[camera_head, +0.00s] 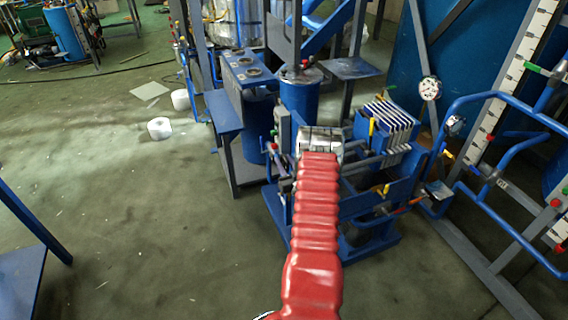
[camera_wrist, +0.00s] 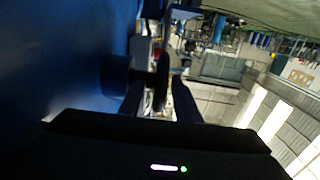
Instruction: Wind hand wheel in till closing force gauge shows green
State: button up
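In the wrist view, a dark disc seen edge-on, which looks like the hand wheel (camera_wrist: 162,76), stands between the two fingers of my gripper (camera_wrist: 160,102). The fingers are apart, one on each side of it, with no clear contact visible. A dark blue cylinder (camera_wrist: 116,75) sits just left of the disc. In the head view, my red arm reaches to the blue press frame with its pack of plates (camera_head: 385,125); my fingers and the wheel are hidden there. A round white gauge (camera_head: 429,88) shows to the right of the plates, but its reading and any green are too small to tell.
Blue pipework (camera_head: 490,100) and a white scale board (camera_head: 510,75) stand at the right. A blue stand (camera_head: 225,125) and a blue drum (camera_head: 300,95) are left of and behind the press. White rolls (camera_head: 160,128) lie on the floor. Open floor is at lower left.

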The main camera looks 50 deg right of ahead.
grip_shut()
dwell(0.3)
jog(key=shift+f+t, duration=0.1)
jog(key=shift+t, duration=0.3)
